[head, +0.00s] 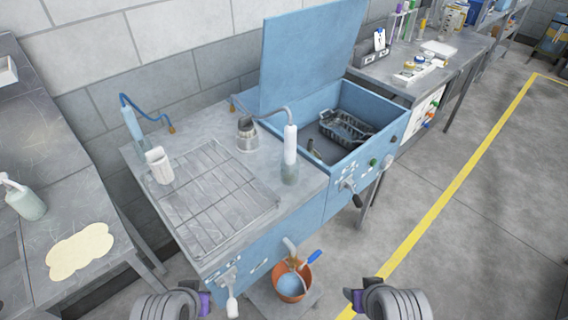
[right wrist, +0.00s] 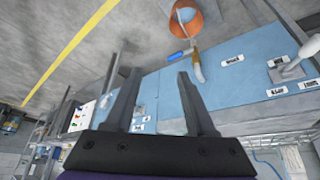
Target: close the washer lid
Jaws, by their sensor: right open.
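The washer lid (head: 310,55) is a flat light-blue panel. It stands raised, nearly upright, along the back of the blue washer (head: 340,200). The washer's basin is open below it and holds a dark wire basket (head: 347,128). My left gripper (head: 206,303) is at the bottom of the head view, low in front of the washer, and its fingers are not clear. My right gripper (head: 352,295) is also low in front, well apart from the lid. In the right wrist view its two fingers (right wrist: 157,98) are spread and empty. The lid cannot be made out there.
A metal drain top with a wire rack (head: 215,195), a spray bottle (head: 290,160) and a metal can (head: 246,133) adjoins the basin. An orange bucket (head: 290,286) stands low in front. Benches flank the washer. The floor at right is clear.

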